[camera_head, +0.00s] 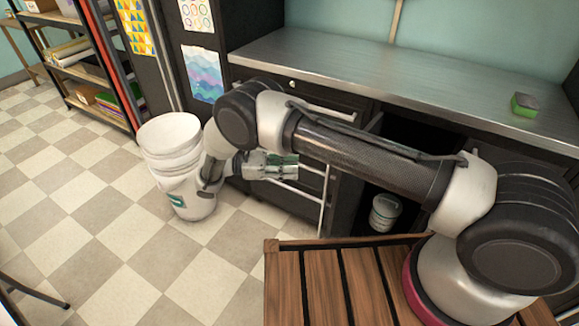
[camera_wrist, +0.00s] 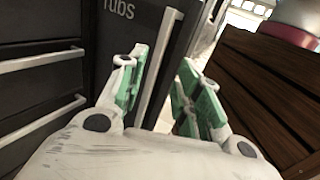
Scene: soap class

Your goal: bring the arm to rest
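In the head view my gripper (camera_head: 290,165) is in front of the dark cabinet's drawers, beside the open cabinet door. My arm stretches from its base at the lower right across to the left, then bends down, with the gripper pointing right.
A metal counter (camera_head: 330,62) tops the dark cabinets and holds a green-topped soap block (camera_head: 524,105). A tub (camera_head: 385,212) stands inside the open cabinet. Stacked white buckets (camera_head: 172,140) stand left of my wrist. The checkered floor (camera_head: 100,240) at left is mostly clear.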

